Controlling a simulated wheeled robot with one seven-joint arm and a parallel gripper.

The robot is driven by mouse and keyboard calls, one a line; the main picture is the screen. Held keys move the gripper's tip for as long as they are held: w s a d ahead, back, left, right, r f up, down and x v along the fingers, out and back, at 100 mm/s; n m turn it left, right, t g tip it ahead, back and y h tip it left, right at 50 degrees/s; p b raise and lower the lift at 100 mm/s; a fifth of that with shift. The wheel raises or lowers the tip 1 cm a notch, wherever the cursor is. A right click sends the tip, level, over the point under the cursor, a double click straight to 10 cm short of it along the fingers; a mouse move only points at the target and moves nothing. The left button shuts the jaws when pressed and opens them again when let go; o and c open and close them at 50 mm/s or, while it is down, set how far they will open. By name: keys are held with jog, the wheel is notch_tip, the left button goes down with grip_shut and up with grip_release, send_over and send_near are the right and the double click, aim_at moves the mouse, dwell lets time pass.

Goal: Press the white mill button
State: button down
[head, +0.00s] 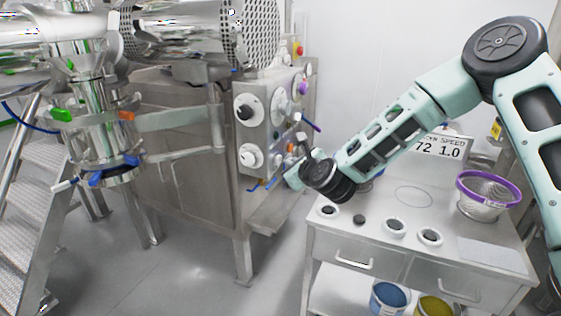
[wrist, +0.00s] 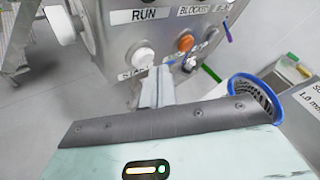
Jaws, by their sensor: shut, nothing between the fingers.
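In the wrist view a white button (wrist: 143,57) sits on the grey metal panel above a START label. My gripper (wrist: 160,74) is shut and empty. Its fingertips point at the panel just right of and below this button, and I cannot tell whether they touch the panel. An orange button (wrist: 184,42) and a smaller white button (wrist: 190,64) lie to the right of the fingers. In the head view my arm reaches in from the right, and its wrist is close to the right side of the mill panel (head: 272,128).
A large white knob (wrist: 58,25) stands out from the panel's left side. In the head view a steel bench (head: 480,222) stands right of the mill, with a purple-rimmed basket (head: 487,190) and several round fittings. Metal steps (head: 35,225) are at far left. The floor before the mill is clear.

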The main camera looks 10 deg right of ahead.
jog(key=shift+w+a, duration=0.2)
